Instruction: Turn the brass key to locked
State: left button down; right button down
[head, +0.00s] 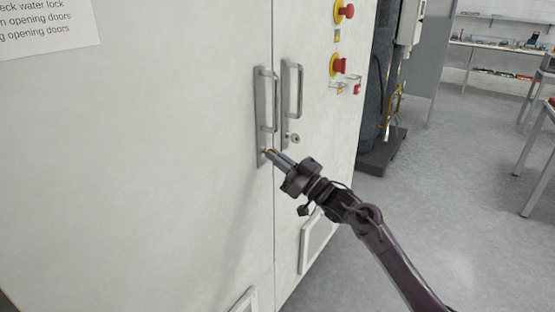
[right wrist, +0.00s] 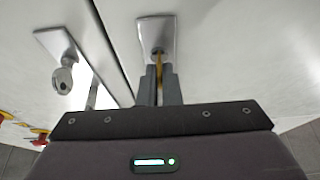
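The brass key (right wrist: 159,62) sits in the lower end of the silver handle plate (right wrist: 150,30) on the left door. In the head view only a small brass bit (head: 264,151) of it shows at the plate (head: 260,120). My right gripper (head: 270,154) reaches it from the lower right. In the right wrist view its two fingers (right wrist: 160,88) lie close on either side of the key, with the brass filling the narrow gap, so it looks shut on the key. The key's grip is mostly hidden by the fingers. My left gripper is not in view.
A second handle (head: 299,90) and a silver lock (head: 293,138) are on the right door, close to my gripper. Red emergency buttons (head: 338,65) are further right. A sign (head: 45,25) is at the upper left. Open grey floor (head: 440,170) lies to the right.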

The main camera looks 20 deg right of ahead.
jog(key=shift+f, duration=0.1)
jog(key=c, duration=1.8)
grip_release()
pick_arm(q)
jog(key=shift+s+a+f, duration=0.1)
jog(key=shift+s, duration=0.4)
pick_arm(e)
jog(key=shift+o, duration=0.9)
